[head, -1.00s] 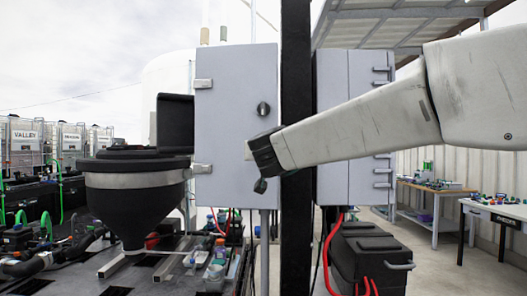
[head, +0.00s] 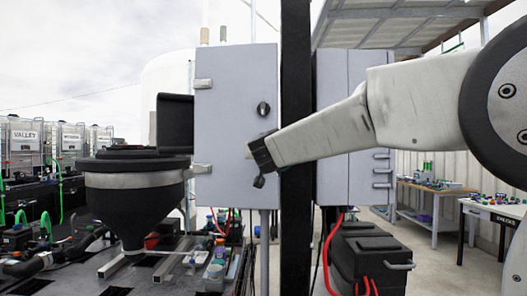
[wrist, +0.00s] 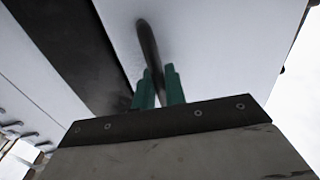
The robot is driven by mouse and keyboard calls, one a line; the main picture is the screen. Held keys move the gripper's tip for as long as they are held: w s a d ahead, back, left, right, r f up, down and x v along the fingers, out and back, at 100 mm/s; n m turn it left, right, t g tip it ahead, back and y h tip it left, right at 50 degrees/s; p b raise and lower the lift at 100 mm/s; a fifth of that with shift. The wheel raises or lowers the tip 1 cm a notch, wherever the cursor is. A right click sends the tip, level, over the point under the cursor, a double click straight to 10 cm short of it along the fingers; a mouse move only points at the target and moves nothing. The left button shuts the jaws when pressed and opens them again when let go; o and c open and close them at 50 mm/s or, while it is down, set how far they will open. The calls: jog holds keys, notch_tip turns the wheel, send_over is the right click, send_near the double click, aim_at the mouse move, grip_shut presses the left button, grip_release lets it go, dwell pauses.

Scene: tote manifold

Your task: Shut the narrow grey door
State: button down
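The narrow grey door (head: 228,130) is the pale grey front panel left of the black post, with hinges at its left edge. It faces me almost flat; I cannot tell whether it is fully closed. My gripper (head: 255,152) is between the knobs, in front of the door's right edge. In the wrist view, the green fingers of my gripper (wrist: 159,88) stand apart, pointing at the pale panel (wrist: 200,40). A dark elongated shape runs up from between them; contact is unclear.
A black post (head: 296,100) stands just right of the door. Another grey cabinet (head: 336,90) is behind it. A black hopper (head: 133,200) stands at the left, close to the door's hinge side. Black boxes (head: 368,255) with red cables are at lower right.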

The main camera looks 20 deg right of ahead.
jog(key=shift+w+d, duration=0.4)
jog(key=shift+w, duration=0.25)
jog(key=shift+w+d, duration=0.35)
jog(key=shift+w, duration=0.25)
jog(key=shift+r, duration=0.1)
jog(key=c, duration=1.6)
grip_release()
jog(key=shift+o, duration=0.2)
jog(key=v, duration=0.7)
jog(key=shift+s, duration=0.35)
jog(key=shift+a, duration=0.15)
